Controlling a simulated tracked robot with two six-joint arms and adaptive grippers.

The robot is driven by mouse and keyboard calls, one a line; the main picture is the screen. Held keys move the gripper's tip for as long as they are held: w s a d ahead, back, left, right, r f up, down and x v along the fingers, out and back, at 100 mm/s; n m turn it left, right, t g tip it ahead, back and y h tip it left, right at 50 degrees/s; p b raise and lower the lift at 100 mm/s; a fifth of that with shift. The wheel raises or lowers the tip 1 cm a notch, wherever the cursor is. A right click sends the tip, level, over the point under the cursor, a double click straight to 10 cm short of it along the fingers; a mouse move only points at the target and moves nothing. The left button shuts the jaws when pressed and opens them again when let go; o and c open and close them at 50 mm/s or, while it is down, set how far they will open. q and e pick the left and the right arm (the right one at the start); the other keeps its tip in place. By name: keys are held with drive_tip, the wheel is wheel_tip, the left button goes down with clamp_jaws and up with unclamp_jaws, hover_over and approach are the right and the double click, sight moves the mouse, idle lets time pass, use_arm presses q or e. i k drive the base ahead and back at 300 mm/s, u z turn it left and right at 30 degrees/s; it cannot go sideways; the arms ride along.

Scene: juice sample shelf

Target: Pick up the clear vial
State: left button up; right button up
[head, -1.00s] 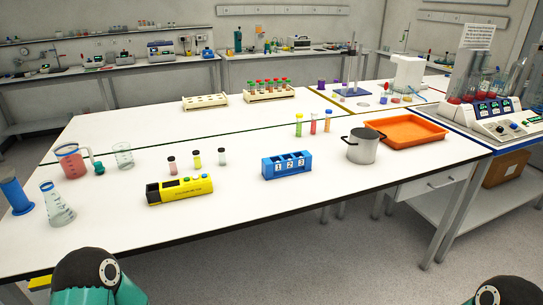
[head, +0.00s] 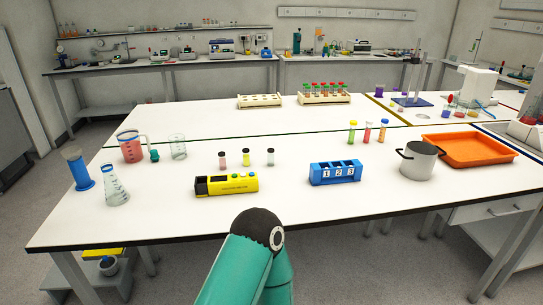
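The clear vial (head: 270,159) stands upright on the white bench, with a dark cap and a pale, see-through body. It is the rightmost of three small dark-capped vials. A yellow vial (head: 246,160) stands to its left, and a pink vial (head: 222,162) is farther left. All three stand behind a yellow holder with coloured buttons (head: 232,186). Neither gripper is in view.
A blue rack numbered 1 to 3 (head: 336,174), a metal pot (head: 418,163) and an orange tray (head: 468,150) are to the right. A red-filled beaker (head: 131,149), a flask (head: 115,190) and a blue cylinder (head: 78,172) are at left. Bench (head: 160,220) is clear in front.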

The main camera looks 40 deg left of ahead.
sight(270, 154)
drive_tip(key=u, duration=0.15)
drive_tip(key=k, duration=0.9)
drive_tip(key=u, duration=0.45)
drive_tip(key=i, duration=0.95)
drive_tip(key=u, duration=0.05)
